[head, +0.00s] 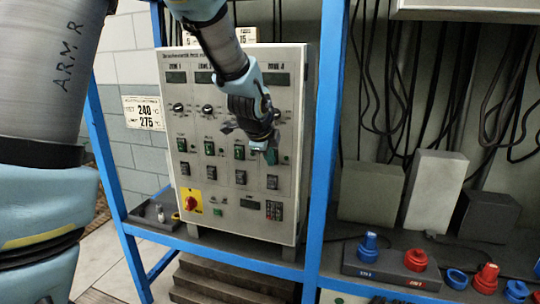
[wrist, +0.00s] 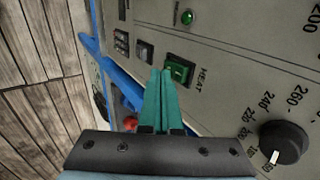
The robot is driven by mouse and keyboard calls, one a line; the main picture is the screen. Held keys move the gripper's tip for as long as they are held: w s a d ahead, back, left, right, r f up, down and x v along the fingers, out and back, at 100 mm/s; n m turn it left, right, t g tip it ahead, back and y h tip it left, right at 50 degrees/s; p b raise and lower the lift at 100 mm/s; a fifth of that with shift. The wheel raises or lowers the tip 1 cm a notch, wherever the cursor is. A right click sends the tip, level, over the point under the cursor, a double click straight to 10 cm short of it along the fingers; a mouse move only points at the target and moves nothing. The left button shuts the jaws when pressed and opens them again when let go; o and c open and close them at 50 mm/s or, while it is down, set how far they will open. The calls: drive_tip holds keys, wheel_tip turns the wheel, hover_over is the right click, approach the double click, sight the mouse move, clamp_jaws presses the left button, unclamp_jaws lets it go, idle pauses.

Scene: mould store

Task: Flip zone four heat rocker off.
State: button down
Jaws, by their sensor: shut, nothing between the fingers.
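The grey control cabinet (head: 225,225) stands in the blue frame, with several columns of dials and switches. My gripper (head: 270,150) is at the rightmost, fourth column, at the height of the green rocker row, and partly covers it. In the wrist view the teal fingers (wrist: 160,73) are shut and empty. A green rocker (wrist: 179,71) marked HEAT lies just right of the fingertips, close to them; whether they touch cannot be told. Its zone label is out of the wrist view. In the head view that column's rocker is hard to tell from the fingertips.
A black dial (wrist: 283,142) sits near the fingers, and a green lamp (wrist: 187,17) lies past the rocker. Black rockers (head: 272,182) are below the green row. A red knob (head: 191,203) on a yellow plate is lower left. Blue posts (head: 326,120) flank the cabinet.

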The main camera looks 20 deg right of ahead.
drive_tip(key=shift+f, duration=0.1)
idle(0.3)
drive_tip(key=shift+w+d+b, duration=0.15)
drive_tip(key=shift+b, duration=1)
drive_tip(key=shift+r+p, duration=0.6)
drive_tip(key=shift+r, duration=0.2)
